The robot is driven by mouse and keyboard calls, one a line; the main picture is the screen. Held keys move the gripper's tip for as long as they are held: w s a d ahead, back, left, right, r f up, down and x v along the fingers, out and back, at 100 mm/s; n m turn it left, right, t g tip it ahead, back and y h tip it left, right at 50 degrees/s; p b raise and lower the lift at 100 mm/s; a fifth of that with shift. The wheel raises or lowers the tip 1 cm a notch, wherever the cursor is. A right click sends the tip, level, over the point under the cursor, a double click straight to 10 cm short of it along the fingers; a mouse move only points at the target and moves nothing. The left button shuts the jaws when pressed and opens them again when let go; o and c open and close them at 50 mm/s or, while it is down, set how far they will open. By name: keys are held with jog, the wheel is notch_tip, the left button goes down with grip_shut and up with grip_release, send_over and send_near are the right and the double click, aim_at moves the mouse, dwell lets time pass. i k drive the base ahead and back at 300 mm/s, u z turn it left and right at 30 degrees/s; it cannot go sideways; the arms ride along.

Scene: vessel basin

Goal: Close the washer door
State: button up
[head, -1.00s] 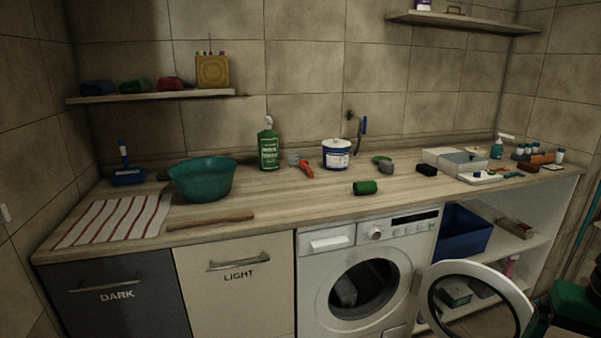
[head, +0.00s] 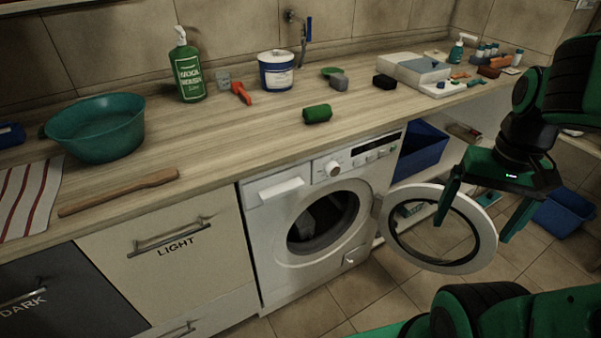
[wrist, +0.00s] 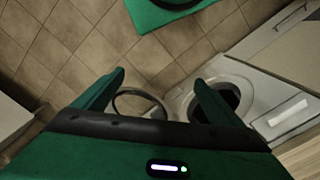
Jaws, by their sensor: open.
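The washer (head: 275,255) is white and stands under the counter, with its round drum opening (head: 325,220) uncovered and some grey cloth-like matter inside. Its door (head: 484,240), a white ring with a dark inner rim, is swung wide open to the right on its hinge. My gripper (head: 472,230) is open and empty, pointing down, and its fingers overlap the door in the head view; I cannot tell whether they touch it. In the wrist view, the door (wrist: 151,99) shows partly between the fingers (wrist: 158,80), and the washer (wrist: 245,75) lies to the right.
The counter above holds a green cylinder (head: 317,114), a teal basin (head: 97,128) and a wooden stick (head: 120,193). A blue bin (head: 420,150) is on the open shelf right of the washer.

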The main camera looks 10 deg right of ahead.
aim_at(384, 209)
jog(key=i, duration=0.15)
jog(key=u, duration=0.1)
jog(key=k, duration=1.3)
jog(key=z, duration=0.4)
jog(key=i, duration=0.6)
jog(key=z, duration=0.7)
jog(key=i, duration=1.05)
jog(key=u, duration=0.3)
